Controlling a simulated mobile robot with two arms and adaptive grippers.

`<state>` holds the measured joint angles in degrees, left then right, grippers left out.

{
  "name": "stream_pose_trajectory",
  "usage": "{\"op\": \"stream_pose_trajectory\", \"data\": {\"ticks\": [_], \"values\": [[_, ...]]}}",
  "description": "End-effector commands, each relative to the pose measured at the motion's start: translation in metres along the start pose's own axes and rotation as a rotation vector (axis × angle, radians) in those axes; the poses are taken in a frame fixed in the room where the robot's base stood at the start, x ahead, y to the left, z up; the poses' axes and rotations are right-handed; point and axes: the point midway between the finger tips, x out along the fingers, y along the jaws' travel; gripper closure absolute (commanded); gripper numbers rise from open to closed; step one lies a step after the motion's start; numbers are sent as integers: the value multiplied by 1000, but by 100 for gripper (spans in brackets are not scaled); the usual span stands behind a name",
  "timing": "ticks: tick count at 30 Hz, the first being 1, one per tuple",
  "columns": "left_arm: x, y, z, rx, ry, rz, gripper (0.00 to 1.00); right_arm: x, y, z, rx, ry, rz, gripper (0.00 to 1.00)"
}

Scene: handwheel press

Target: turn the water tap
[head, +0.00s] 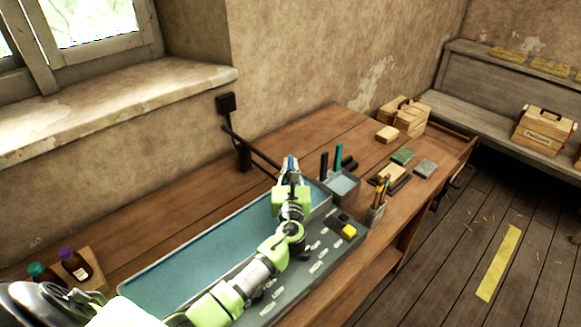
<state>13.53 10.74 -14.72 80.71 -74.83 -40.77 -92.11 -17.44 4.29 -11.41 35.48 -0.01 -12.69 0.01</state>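A dark fixture that looks like the water tap stands at the wall behind the table. It has a black post (243,155) and a long thin black bar (255,148) slanting down to the right. My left gripper (290,163) is at the right end of this bar, above the far end of a long blue basin (175,274). From this angle I cannot tell whether it touches the bar. Its fingers are small and seen from behind, so their opening is unclear. My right gripper is not in view.
A pen cup (375,214), a small grey bin (343,187) and several blocks stand to the right. Bottles (74,265) stand at the left. A black box (226,103) is on the wall.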

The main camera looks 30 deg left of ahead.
Motion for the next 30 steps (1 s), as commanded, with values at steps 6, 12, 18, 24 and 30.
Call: {"op": "stream_pose_trajectory", "data": {"ticks": [6, 12, 18, 24, 30], "values": [[0, 0, 0, 1, 0, -3, 100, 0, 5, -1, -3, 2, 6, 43], [0, 2, 0, 3, 0, -47, 100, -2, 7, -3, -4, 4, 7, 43], [0, 5, 0, 5, 0, -162, 100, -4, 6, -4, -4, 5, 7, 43], [1, 8, -4, 9, -2, -338, 100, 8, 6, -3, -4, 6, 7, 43], [3, 10, -7, 8, -3, -509, 100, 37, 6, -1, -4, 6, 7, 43]]}}
